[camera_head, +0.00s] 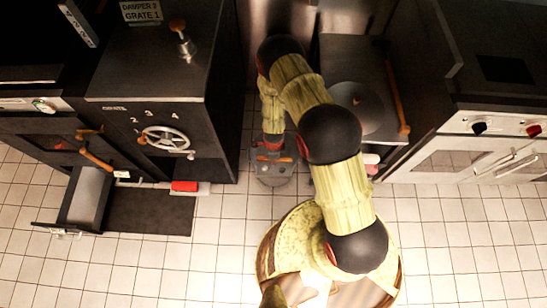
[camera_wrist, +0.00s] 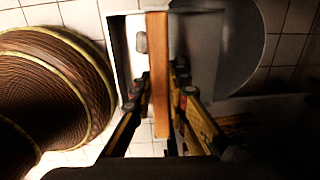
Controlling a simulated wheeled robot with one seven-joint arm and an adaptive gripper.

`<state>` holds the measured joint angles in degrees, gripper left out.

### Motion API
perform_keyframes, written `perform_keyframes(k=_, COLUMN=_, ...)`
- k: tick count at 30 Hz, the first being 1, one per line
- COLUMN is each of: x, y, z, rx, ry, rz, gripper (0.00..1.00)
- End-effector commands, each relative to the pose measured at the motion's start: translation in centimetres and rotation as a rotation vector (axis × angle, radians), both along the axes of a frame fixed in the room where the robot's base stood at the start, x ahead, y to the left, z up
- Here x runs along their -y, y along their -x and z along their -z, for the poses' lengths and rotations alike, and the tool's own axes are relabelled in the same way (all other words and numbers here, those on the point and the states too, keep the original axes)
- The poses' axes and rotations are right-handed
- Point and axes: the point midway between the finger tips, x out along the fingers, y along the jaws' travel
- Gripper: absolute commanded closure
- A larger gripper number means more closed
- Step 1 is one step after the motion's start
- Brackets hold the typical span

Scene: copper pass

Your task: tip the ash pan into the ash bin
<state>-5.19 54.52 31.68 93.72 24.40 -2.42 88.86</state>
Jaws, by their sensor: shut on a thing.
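My gripper (camera_wrist: 160,100) is shut on the upright-looking orange-brown handle (camera_wrist: 160,60) of the ash pan in the wrist view. The grey ash pan (camera_wrist: 197,45) shows behind the handle, with a pale front plate on its left. A round grey vessel, apparently the ash bin (camera_wrist: 246,50), lies beyond the pan, partly covered by it. In the head view my gripper (camera_head: 272,150) points down at grey metal between the two dark stove blocks; pan and bin are hard to separate there. I cannot tell how far the pan is tilted or what it holds.
A dark unit with an orange rail (camera_head: 397,92) and a pale oven (camera_head: 480,158) stand at right. Tiled floor (camera_head: 460,245) is clear in front.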

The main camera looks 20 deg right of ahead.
Motion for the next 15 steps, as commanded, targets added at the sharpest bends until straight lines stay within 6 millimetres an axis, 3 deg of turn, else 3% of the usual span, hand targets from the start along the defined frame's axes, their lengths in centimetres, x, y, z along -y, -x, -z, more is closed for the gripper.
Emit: perform_keyframes(k=15, x=0.12, y=-0.94, z=-0.48, rx=-0.067, ry=-0.023, rz=-0.001, gripper=1.00)
